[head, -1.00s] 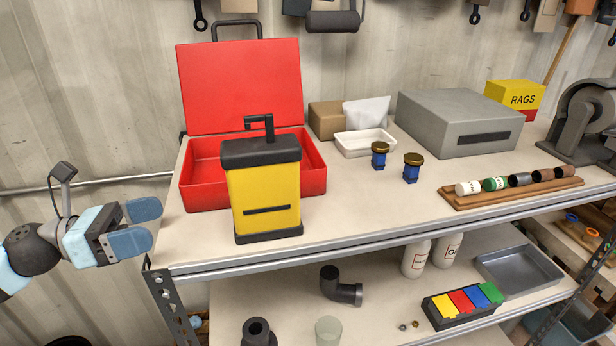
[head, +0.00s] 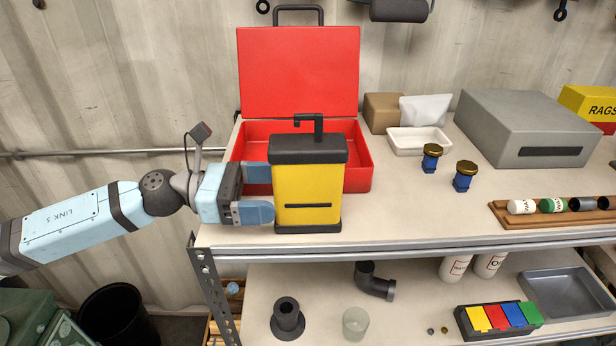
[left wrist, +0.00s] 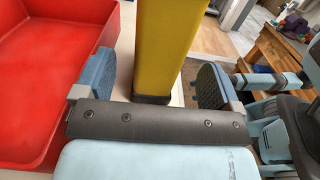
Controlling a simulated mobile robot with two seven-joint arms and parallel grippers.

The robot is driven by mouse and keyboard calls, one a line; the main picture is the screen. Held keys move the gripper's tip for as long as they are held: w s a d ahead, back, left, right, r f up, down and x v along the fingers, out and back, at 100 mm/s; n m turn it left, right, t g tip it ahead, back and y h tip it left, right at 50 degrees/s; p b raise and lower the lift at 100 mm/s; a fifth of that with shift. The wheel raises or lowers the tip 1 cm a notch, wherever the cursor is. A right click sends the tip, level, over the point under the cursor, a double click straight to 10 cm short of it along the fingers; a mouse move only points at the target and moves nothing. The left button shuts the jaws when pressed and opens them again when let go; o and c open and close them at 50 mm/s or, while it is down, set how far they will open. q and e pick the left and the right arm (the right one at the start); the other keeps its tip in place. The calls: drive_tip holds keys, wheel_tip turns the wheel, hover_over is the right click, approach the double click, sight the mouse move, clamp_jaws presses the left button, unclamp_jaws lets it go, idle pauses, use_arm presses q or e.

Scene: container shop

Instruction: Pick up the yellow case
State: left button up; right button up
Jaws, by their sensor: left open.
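The yellow case (head: 308,192) stands upright near the front left of the bench, with a black lid, a black base and a black handle on top. It also shows in the left wrist view (left wrist: 162,45), between the two fingers. My left gripper (head: 266,193) is open at the left side of the case. In the left wrist view my left gripper (left wrist: 160,82) has one blue finger on each side of the yellow body, with gaps visible. The case's top is out of the wrist view. My right gripper is not in view.
An open red toolbox (head: 358,172) stands close behind the case. Two blue jars with gold caps (head: 431,157) (head: 464,176), a white tray (head: 420,141) and a grey box (head: 522,128) stand to the right.

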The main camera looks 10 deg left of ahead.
sight(294, 180)
use_arm(q)
drive_tip(key=p+x, duration=0.2)
drive_tip(key=x, duration=0.2)
drive_tip(key=shift+w+d+r+p, duration=0.2)
drive_tip(key=shift+d+r+p, duration=0.1)
drive_tip(key=shift+r+p, duration=0.1)
drive_tip(key=shift+d+f, duration=0.2)
drive_tip(key=shift+d, duration=0.1)
drive_tip(key=shift+a, duration=0.1)
drive_tip(key=shift+c, duration=0.4)
drive_tip(key=c, duration=1.2)
drive_tip(key=shift+r, duration=0.2)
drive_tip(key=shift+r, duration=0.6)
wheel_tip(294, 180, up, 18)
drive_tip(key=shift+r+p, duration=0.25)
drive_tip(key=shift+p, duration=0.1)
